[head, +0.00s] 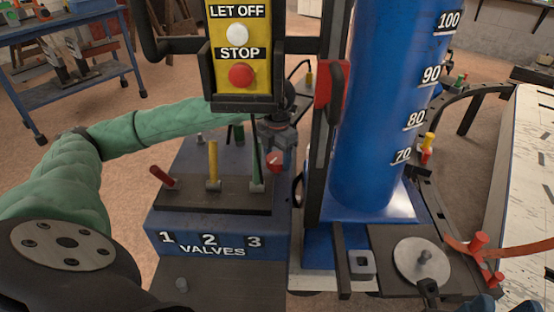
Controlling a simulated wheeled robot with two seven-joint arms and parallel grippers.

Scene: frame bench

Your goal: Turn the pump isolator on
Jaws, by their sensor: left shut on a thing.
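A small red rotary knob with a pale mark (273,162), which looks like the pump isolator, sits behind the valve block, just right of green valve lever 3 (257,172). My left arm reaches in from the left behind the valve levers. My left gripper (277,148) points down at the red knob and is shut on it. The fingertips are small and partly hidden, so the exact grip is hard to see. The knob's labels cannot be read. My right gripper is not in view.
The valve block (210,245) carries a red lever (164,177) and a yellow lever (213,165). A yellow button box (239,45) hangs close above my left gripper. A black post (322,130) and blue cylinder (375,110) stand right of it.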

